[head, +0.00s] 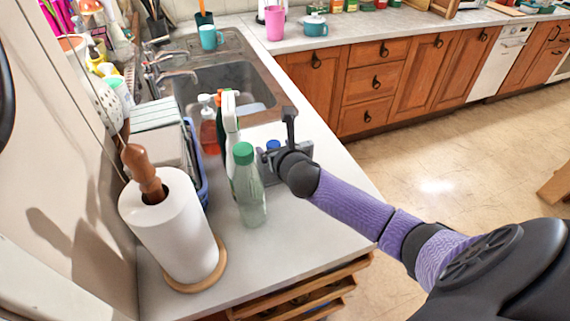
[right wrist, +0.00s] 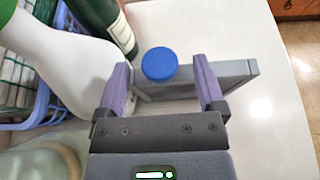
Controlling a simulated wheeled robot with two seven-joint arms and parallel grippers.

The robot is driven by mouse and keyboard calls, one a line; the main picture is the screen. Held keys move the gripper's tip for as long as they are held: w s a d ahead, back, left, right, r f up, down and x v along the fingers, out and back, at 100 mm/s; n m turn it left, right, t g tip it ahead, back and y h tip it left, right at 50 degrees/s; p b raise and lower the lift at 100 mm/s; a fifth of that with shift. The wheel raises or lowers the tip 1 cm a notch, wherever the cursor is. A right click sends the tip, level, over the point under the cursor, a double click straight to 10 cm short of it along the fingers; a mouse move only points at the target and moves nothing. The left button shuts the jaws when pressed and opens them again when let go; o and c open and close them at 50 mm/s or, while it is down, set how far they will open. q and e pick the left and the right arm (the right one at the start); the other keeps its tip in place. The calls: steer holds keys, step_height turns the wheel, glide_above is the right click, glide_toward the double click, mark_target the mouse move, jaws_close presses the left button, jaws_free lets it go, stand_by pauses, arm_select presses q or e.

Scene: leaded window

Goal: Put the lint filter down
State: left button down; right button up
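The lint filter (right wrist: 240,76) looks like a flat grey frame. In the right wrist view it spans the gap between the two purple fingers of my right gripper (right wrist: 163,88) and runs out past the right one. The fingers are spread apart, seemingly with the frame between them; contact is partly hidden. A round blue cap (right wrist: 160,63) shows between the fingers, overlapping the frame. In the head view my right gripper (head: 270,158) is low over the counter, right of the green-capped bottle, and the cap (head: 273,145) shows there too. My left gripper is not in view.
A clear green-capped bottle (head: 248,187) and a white spray bottle (head: 231,128) stand left of the gripper. A paper towel roll (head: 172,225) and a blue dish rack (head: 201,185) are farther left. The sink (head: 222,80) lies behind. The counter (head: 325,205) is bare in front and right.

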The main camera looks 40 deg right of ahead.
jaws_close()
stand_by(0.4)
